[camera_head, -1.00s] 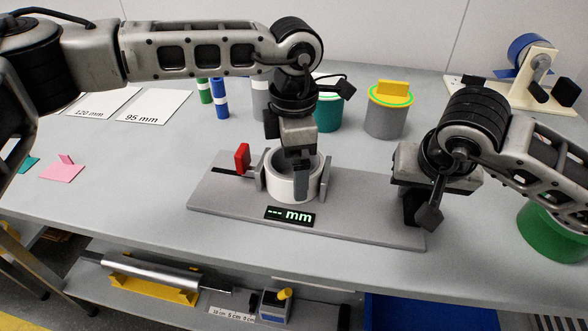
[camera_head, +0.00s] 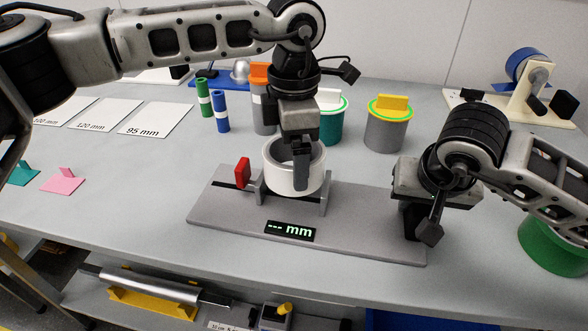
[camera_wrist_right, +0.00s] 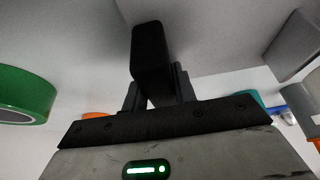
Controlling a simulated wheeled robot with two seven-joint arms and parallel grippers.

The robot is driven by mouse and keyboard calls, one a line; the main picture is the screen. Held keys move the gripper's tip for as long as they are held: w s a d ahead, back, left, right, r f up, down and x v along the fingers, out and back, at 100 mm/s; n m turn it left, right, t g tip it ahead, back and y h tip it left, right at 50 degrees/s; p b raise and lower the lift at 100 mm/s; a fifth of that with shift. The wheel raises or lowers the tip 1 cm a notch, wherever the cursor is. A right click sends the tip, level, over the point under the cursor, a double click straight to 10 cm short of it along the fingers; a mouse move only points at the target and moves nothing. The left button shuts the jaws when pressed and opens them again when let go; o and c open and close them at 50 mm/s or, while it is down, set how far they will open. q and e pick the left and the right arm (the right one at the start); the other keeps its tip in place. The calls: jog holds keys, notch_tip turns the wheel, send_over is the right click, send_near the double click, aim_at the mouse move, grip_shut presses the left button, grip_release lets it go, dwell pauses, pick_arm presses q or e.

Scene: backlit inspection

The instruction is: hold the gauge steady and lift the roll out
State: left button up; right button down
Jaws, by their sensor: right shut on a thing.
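The gauge is a grey plate (camera_head: 225,205) with two upright jaws, a red handle (camera_head: 242,172) and a display (camera_head: 289,231) reading "--- mm". The roll is a white ring (camera_head: 275,180), upright, raised above the plate over the jaws. My left gripper (camera_head: 301,168) is shut on the roll from above, one finger in front of its near wall; the other finger is mostly hidden.
Behind stand green and blue rolls (camera_head: 221,110), an orange-topped cylinder, and teal and grey tubs (camera_head: 387,130). Size cards (camera_head: 156,118) and a pink piece (camera_head: 63,181) lie left. A green roll (camera_head: 550,245) stands right, a tape dispenser (camera_head: 530,75) back right.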

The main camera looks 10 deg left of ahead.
pick_arm(q)
notch_tip(320, 180, up, 5)
jog(key=shift+f, duration=0.1)
pick_arm(e)
jog(key=shift+f, duration=0.15)
jog(key=c, duration=1)
grip_release()
jog(key=shift+c, duration=0.2)
